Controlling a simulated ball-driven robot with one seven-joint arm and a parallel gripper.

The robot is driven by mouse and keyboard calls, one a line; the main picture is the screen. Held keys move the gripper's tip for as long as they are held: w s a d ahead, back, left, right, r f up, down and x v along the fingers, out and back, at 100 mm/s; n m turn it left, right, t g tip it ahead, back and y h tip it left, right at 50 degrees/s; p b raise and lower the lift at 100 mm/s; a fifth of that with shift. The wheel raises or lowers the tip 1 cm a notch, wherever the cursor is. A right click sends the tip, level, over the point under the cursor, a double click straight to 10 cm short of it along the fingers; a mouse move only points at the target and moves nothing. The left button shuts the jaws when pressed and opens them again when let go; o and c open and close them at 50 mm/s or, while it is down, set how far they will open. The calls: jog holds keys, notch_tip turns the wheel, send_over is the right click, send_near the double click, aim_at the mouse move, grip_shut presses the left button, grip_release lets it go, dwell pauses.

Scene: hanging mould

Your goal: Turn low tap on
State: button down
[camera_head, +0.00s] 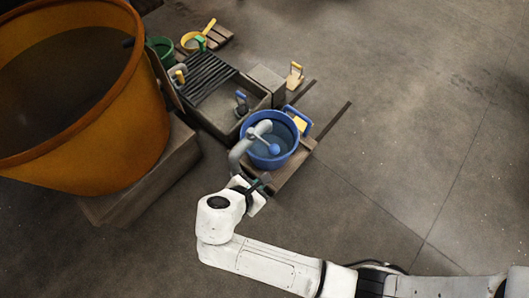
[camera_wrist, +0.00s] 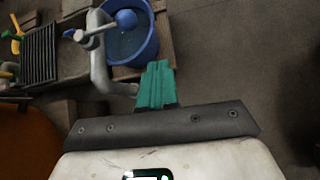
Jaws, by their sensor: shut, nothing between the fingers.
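A grey bent pipe tap (camera_head: 238,155) stands at the left edge of a blue bucket (camera_head: 290,158). Its lever ends in a blue ball (camera_head: 274,149) that shows over the bucket's opening. In the wrist view the pipe (camera_wrist: 98,65) runs up the left of the bucket (camera_wrist: 150,50), with the blue ball (camera_wrist: 126,19) near the top. My gripper (camera_head: 264,180) is just below the bucket and pipe in the head view. In the wrist view its teal fingers (camera_wrist: 158,68) are shut and empty, below the bucket. Whether water flows cannot be told.
A stone basin (camera_head: 225,112) with a dark rack (camera_head: 208,76) lies up-left, with a small dark-blue-handled fitting (camera_head: 241,98). A large orange pot (camera_head: 130,125) stands on a block at left. A wooden pallet (camera_head: 292,178) carries the bucket. Floor at right is clear.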

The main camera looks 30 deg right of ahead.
aim_at(263, 141)
jog(key=a+n, duration=0.1)
jog(key=w+a+r+n+t, duration=0.1)
jog(key=a+r+n, duration=0.1)
jog(key=a, duration=0.1)
jog(key=shift+w+r+h+p, duration=0.2)
jog(key=shift+r+h+p, duration=0.05)
jog(key=shift+h+p, duration=0.15)
jog(key=w+d+r+b+x, duration=0.1)
jog(key=b+x, duration=0.5)
jog(key=x, duration=0.7)
jog(key=shift+d+r, duration=0.2)
jog(key=shift+d, duration=0.1)
jog(key=shift+d+t, duration=0.15)
jog(key=shift+t, duration=0.15)
